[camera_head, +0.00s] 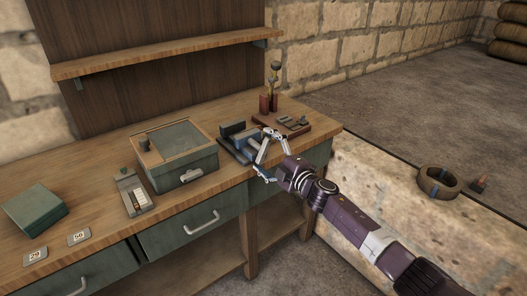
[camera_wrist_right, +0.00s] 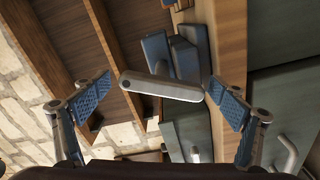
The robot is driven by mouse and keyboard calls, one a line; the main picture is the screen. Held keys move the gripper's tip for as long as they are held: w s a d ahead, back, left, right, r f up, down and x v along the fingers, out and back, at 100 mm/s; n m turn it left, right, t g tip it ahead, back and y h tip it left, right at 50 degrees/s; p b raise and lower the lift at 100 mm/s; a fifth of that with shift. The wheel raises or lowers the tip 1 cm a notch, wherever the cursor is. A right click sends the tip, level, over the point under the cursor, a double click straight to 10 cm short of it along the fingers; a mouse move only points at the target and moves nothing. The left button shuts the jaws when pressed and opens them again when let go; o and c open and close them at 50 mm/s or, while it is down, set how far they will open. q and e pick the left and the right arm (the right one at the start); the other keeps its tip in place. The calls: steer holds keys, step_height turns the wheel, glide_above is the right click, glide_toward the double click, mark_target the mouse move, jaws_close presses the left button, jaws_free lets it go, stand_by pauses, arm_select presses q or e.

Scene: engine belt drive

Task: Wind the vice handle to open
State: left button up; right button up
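The vice (camera_head: 236,146), blue-grey, stands near the bench's front edge, left of my right gripper (camera_head: 264,156). It also shows in the right wrist view (camera_wrist_right: 187,55). Its handle (camera_wrist_right: 170,88), a light grey bar with rounded ends, lies across the wrist view, slightly tilted, between my right gripper's fingers. The blue-padded fingers are spread wide, one near each end of the handle. No grip on it shows; whether a pad touches the right end I cannot tell. In the head view the handle is too small to make out. My left gripper is not in view.
A green box with a glass-like lid (camera_head: 182,142) stands left of the vice. A brown board (camera_head: 294,127) with red cylinders lies behind right. A small keyed device (camera_head: 132,192), a green block (camera_head: 34,209) and number tiles sit farther left. Drawer handles (camera_head: 202,219) jut from the bench front.

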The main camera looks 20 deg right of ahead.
steer(key=shift+s+f, duration=0.1)
steer(key=shift+s, duration=0.1)
steer(key=v, duration=1.1)
steer(key=shift+s+d, duration=0.15)
steer(key=shift+s, duration=0.25)
